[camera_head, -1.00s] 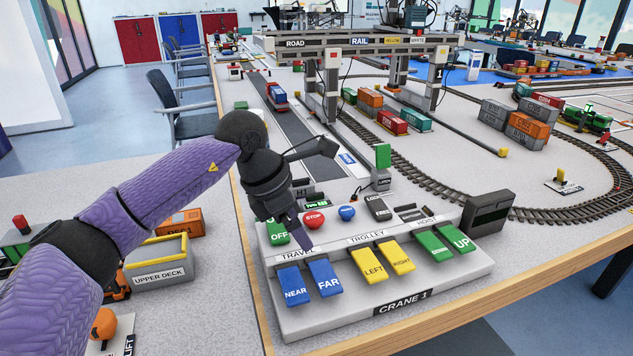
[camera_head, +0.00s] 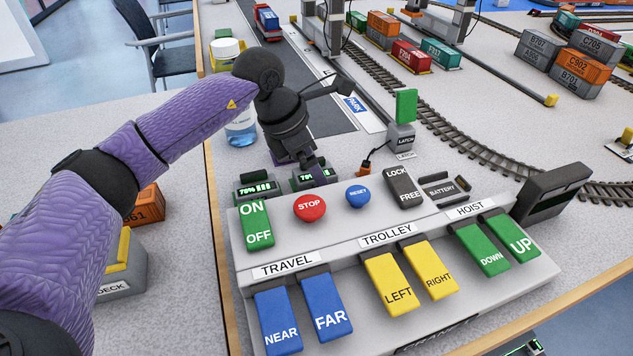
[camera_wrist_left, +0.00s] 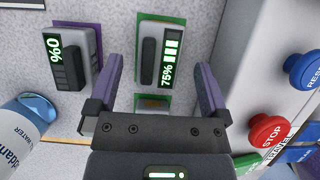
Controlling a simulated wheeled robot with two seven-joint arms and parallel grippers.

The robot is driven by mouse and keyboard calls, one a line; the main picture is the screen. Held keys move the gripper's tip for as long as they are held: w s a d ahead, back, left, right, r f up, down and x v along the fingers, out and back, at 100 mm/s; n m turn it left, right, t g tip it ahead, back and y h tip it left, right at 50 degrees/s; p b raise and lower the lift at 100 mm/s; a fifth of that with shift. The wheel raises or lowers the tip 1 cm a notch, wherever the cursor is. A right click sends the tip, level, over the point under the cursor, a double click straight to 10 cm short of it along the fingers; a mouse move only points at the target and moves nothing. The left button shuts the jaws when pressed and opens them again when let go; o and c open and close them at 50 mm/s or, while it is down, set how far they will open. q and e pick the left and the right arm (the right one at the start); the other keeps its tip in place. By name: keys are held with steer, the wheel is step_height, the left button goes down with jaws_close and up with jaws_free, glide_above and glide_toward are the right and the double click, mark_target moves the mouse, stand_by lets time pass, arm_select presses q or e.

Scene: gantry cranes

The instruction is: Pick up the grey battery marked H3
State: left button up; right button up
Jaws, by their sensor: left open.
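Several grey batteries with green charge displays are behind the control console; the mark H3 is not legible on any. One battery reading 75% (camera_wrist_left: 160,55) lies between and beyond my left gripper's fingers in the wrist view; it also shows in the head view (camera_head: 315,178). A battery reading 0% (camera_wrist_left: 72,57) lies on a purple backing, left of the fingers in the wrist view. Another battery (camera_head: 257,189) lies left of the 75% one in the head view. My left gripper (camera_wrist_left: 158,78) is open and empty, pointing down over them. My right gripper is not in view.
The console has a red STOP button (camera_head: 310,207), a blue RESET button (camera_head: 357,196) and coloured rocker keys close by. A water bottle (camera_head: 240,128) stands left of the gripper. A green-topped latch block (camera_head: 404,120) and railway track lie to the right.

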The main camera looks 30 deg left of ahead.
arm_select(q)
steer(key=shift+b+x, duration=0.3)
steer(key=shift+x, duration=0.9)
steer(key=shift+r, duration=0.15)
jaws_close()
steer(key=shift+r, duration=0.1)
